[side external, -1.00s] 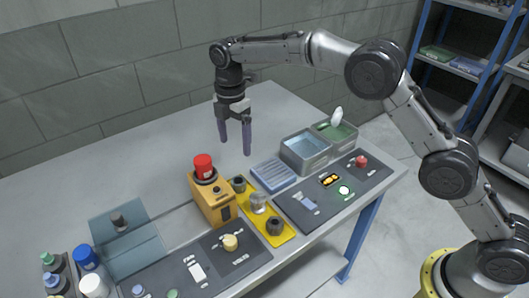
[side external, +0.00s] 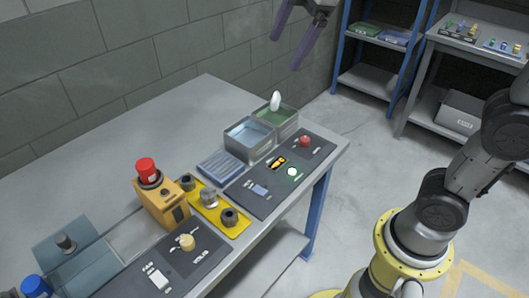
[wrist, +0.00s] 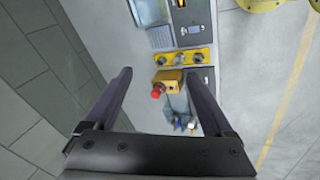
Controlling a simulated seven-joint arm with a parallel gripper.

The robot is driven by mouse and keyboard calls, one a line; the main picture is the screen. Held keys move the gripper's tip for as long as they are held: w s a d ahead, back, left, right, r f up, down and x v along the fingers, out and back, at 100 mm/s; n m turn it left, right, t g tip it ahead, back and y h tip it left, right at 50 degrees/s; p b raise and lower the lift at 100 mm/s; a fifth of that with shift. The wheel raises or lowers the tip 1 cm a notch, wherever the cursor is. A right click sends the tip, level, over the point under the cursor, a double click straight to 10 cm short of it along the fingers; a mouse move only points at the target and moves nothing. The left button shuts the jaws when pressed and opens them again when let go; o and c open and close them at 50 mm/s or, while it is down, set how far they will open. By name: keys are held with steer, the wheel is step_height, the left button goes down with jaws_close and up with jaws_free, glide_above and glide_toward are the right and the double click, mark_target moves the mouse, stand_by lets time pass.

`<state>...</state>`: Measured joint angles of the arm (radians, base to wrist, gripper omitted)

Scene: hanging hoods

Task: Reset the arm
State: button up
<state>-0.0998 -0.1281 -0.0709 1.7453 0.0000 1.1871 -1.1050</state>
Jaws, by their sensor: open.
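My gripper (side external: 285,54) is open and empty. In the side external view it hangs at the top edge, in front of the grey wall and well above the table, with its two purple-grey fingers pointing down to the left. In the wrist view my gripper (wrist: 158,74) shows its fingers wide apart, with nothing between them but the distant table and its items. The upper part of the arm is cut off by the top of the side external view.
Blue-framed shelves (side external: 345,55) stand behind right. The air around my gripper is clear.

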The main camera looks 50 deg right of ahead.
steer(key=s+d+f+m, duration=0.1)
steer(key=s+f+m, duration=0.5)
steer(key=s, duration=0.3)
steer(key=s+d+f+m+t, duration=0.1)
steer(key=s+d+f+m, duration=0.1)
steer(key=s+f+m, duration=0.5)
steer(key=shift+s+d+m, duration=0.2)
steer(key=shift+s+m, duration=0.2)
steer(key=shift+s, duration=0.6)
